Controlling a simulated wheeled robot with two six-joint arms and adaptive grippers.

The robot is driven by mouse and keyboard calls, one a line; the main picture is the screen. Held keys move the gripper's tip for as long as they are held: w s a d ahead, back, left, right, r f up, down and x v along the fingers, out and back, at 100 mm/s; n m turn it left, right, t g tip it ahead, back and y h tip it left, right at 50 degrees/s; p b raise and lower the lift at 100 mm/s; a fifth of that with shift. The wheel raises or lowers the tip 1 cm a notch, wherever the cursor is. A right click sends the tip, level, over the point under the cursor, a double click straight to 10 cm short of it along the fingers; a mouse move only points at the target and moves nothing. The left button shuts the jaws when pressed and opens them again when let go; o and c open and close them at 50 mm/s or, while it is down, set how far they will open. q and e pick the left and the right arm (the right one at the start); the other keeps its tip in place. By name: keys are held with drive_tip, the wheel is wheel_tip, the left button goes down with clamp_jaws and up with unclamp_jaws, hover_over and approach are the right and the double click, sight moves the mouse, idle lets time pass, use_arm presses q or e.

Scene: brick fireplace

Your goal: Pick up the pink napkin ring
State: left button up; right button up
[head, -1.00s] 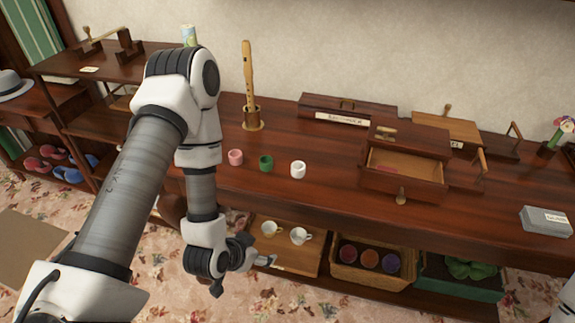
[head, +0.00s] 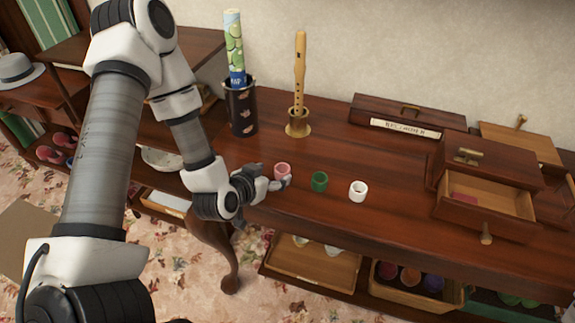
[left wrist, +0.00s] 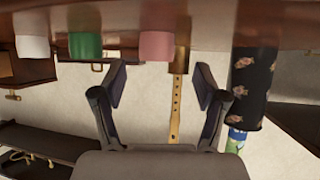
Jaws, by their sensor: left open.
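The pink napkin ring (head: 282,170) stands on the dark wooden tabletop, leftmost of a row with a green ring (head: 319,181) and a white ring (head: 358,191). My left gripper (head: 275,183) is at the pink ring, its fingers close to the ring's left and front side. In the left wrist view, which is upside down, the open fingers (left wrist: 160,84) point toward the pink ring (left wrist: 157,45), which lies in line with the gap between them. I cannot tell whether a finger touches it. My right gripper is out of view.
A dark patterned holder (head: 241,110) with a rolled map and a recorder (head: 299,75) in a brass stand are behind the ring. A small chest (head: 487,180) with an open drawer stands to the right. The tabletop's front edge is just below my left gripper.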

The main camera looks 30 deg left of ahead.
sight(280, 172)
use_arm(q)
drive_tip(key=x, duration=0.5)
drive_tip(key=shift+w+d+f, duration=0.2)
drive_tip(key=shift+w, duration=0.15)
drive_tip(key=shift+s+r, duration=0.1)
drive_tip(key=shift+s, duration=0.05)
drive_tip(key=shift+c, duration=0.4)
drive_tip(key=c, duration=1.1)
drive_tip(key=shift+c, duration=0.2)
